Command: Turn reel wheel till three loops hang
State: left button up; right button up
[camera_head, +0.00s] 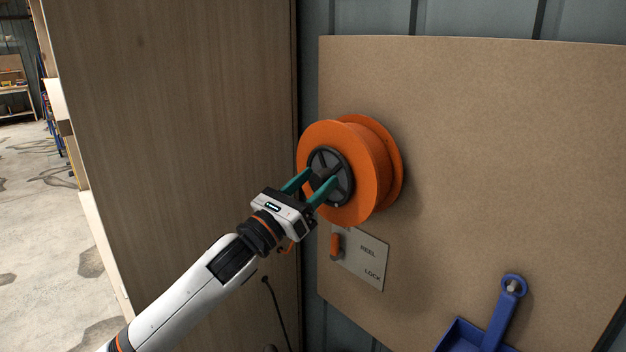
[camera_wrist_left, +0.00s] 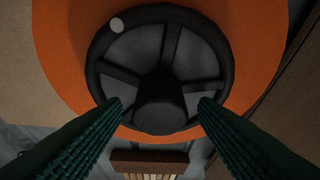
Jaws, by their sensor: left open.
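An orange reel (camera_head: 371,171) is mounted on a brown board. A black spoked wheel (camera_head: 343,164) with a central hub sits on its front face. My left gripper (camera_head: 320,181) is at the wheel, its two teal fingers apart and pointing at the hub. In the left wrist view the wheel (camera_wrist_left: 160,68) fills the upper middle, with a pale dot (camera_wrist_left: 117,25) on its rim at upper left. The fingers (camera_wrist_left: 160,112) stand open on both sides of the dark hub (camera_wrist_left: 160,100); contact cannot be told. No hanging loops are visible. My right gripper is not in view.
Below the reel is a plate (camera_head: 362,259) marked REEL LOCK with an orange lever (camera_head: 336,246). A blue dustpan (camera_head: 490,325) hangs on the board (camera_head: 480,140) at lower right. A tall wooden panel (camera_head: 180,120) stands close on the left of the reel.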

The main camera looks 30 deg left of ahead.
pick_arm(q)
jog(key=c, duration=1)
jog(key=shift+n+y, duration=0.4)
jog(key=shift+n, duration=0.2)
